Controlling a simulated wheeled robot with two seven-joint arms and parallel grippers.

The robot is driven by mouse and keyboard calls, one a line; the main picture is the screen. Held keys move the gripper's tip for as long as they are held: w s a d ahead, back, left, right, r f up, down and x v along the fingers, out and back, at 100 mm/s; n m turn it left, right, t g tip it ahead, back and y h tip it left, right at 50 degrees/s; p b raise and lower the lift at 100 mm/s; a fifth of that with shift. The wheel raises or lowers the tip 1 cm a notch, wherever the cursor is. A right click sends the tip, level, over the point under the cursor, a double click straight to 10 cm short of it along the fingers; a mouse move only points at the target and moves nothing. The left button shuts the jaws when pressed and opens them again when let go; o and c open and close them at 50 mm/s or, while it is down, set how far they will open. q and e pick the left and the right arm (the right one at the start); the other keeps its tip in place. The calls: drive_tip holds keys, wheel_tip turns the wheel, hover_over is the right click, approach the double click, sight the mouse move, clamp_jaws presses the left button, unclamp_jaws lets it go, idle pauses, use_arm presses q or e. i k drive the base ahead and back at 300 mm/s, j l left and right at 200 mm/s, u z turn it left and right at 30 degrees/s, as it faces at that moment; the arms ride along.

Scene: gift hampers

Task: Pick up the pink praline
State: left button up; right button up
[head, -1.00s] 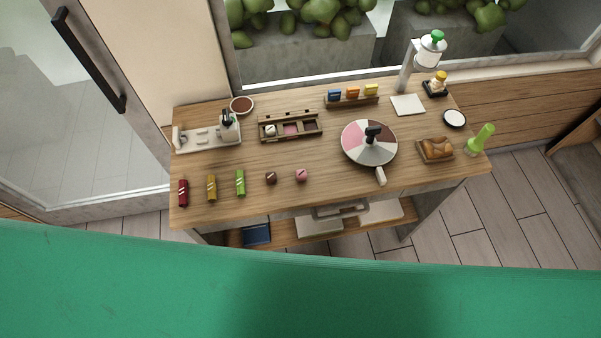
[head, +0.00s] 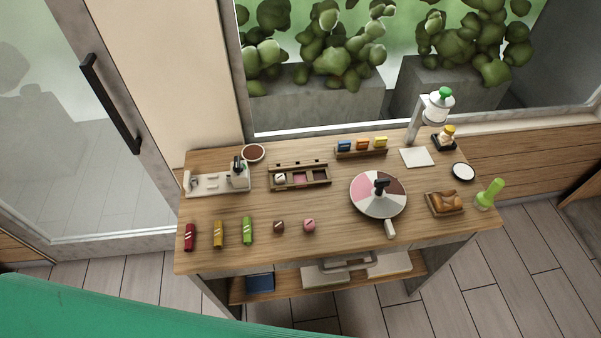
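The pink praline (head: 309,225) is a small pink piece on the front part of the wooden table. A brown praline (head: 279,226) stands just to its left. A wooden box (head: 325,182) with three compartments is behind them. Its left compartment holds a white-topped piece, its middle one looks pink and its right one dark. Neither of my grippers is in the head view.
A round sectioned turntable (head: 366,206) with a handle stands right of the pink praline. Red (head: 190,237), yellow (head: 218,234) and green (head: 247,230) bars lie to the left. A large green surface (head: 120,315) fills the lower left. The table's front strip is clear.

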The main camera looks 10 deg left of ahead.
sight(309, 224)
drive_tip(key=k+j+z, duration=0.1)
drive_tip(key=j+z, duration=0.15)
drive_tip(key=j, duration=0.2)
drive_tip(key=k+j+z, duration=0.1)
drive_tip(key=j+z, duration=0.15)
drive_tip(key=j, duration=0.2)
drive_tip(key=k+j+z, duration=0.25)
drive_tip(key=j, duration=0.15)
drive_tip(key=k+j+z, duration=0.2)
drive_tip(key=j, duration=0.15)
drive_tip(key=i, duration=0.05)
